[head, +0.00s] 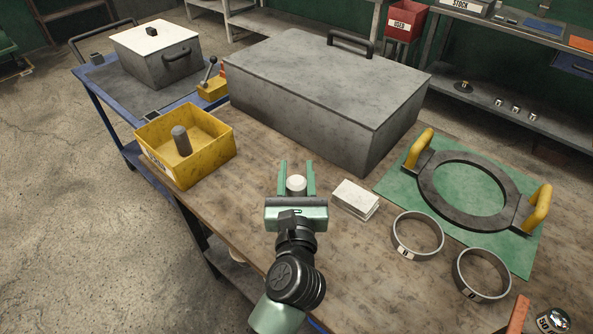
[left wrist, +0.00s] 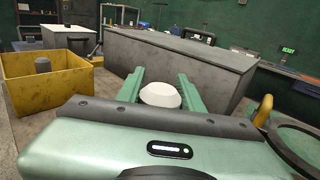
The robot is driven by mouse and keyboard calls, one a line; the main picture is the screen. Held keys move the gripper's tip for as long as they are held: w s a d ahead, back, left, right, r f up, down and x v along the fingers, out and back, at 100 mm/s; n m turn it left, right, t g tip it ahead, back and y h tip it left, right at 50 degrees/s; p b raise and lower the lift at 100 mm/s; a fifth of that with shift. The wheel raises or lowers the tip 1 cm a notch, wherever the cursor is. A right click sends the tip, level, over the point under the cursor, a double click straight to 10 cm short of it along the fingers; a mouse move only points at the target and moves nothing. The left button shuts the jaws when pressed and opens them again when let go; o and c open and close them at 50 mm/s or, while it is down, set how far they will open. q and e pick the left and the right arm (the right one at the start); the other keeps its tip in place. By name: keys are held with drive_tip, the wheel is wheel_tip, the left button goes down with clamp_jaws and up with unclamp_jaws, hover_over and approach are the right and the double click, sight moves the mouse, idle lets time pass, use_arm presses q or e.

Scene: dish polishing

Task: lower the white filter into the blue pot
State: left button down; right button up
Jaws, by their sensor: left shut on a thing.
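My left gripper (head: 297,178) is above the brown workbench, in front of the large grey box. Its green fingers are shut on a small white rounded piece (head: 297,184), which looks like the white filter. In the left wrist view the white piece (left wrist: 160,95) sits between the fingers (left wrist: 160,88), its pale, faceted top showing. Its underside is hidden by the gripper. I see no blue pot in either view. My right gripper is not in view.
A yellow bin (head: 215,160) holding a grey cylinder (head: 181,141) stands left. The large grey lidded box (head: 320,85) blocks the back. White pads (head: 355,199), metal rings (head: 417,237) and a yellow-handled ring frame (head: 428,190) on a green mat (head: 393,183) lie right.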

use_arm(q)
drive_tip(key=shift+f+b, duration=1.85)
drive_tip(key=shift+f, duration=0.45)
idle(0.7)
drive_tip(key=c, duration=0.8)
unclamp_jaws()
drive_tip(key=shift+c, duration=0.2)
drive_tip(key=shift+s+f, duration=0.1)
drive_tip(key=shift+s, duration=0.25)
drive_tip(key=s+b, duration=0.2)
drive_tip(key=s, duration=0.5)
drive_tip(key=shift+d, duration=0.15)
